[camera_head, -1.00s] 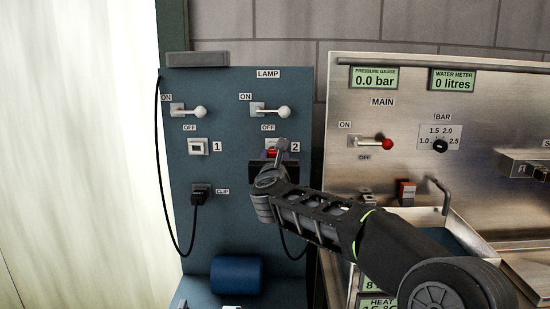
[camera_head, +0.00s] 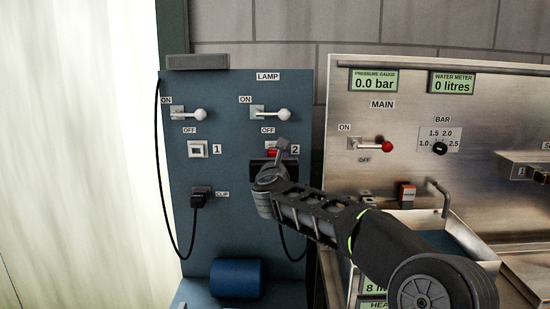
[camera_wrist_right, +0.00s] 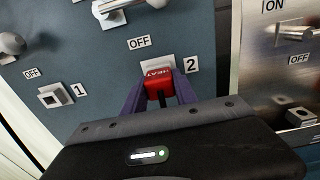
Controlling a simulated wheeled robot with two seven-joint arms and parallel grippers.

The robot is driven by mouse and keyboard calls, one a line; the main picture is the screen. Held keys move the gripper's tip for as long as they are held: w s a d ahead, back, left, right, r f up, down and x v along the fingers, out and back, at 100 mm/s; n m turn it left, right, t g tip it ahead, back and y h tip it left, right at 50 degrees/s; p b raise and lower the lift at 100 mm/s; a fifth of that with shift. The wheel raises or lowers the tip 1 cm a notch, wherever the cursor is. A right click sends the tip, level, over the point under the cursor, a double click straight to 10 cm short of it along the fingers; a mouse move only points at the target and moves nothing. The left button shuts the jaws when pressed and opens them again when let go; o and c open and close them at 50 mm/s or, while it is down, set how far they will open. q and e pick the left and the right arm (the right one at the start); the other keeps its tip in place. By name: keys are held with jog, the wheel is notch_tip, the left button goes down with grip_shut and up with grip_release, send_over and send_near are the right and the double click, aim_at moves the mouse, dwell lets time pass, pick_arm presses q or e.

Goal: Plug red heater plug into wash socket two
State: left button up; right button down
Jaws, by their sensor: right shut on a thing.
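The red heater plug (camera_wrist_right: 158,84), marked HEAT, is at the socket marked 2 on the blue panel, in front of its pale plate (camera_wrist_right: 181,66). It also shows as a small red patch in the head view (camera_head: 272,153). My right gripper (camera_wrist_right: 160,98) is shut on the plug, with a finger on each side. In the head view my right gripper (camera_head: 274,160) covers most of socket 2. I cannot tell how deep the plug sits. Socket 1 (camera_head: 198,149) is empty, left of it. My left gripper is not in view.
Two white-knobbed levers (camera_head: 284,115) (camera_head: 200,115) are above the sockets. A black clip plug (camera_head: 201,193) with a cable is below socket 1.

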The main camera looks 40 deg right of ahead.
jog(key=shift+w, duration=0.1)
jog(key=c, duration=0.9)
grip_release()
jog(key=shift+s+a, duration=0.25)
jog(key=shift+s, duration=0.1)
jog(key=b+v, duration=0.2)
jog(key=v, duration=0.5)
jog(key=shift+b, duration=0.3)
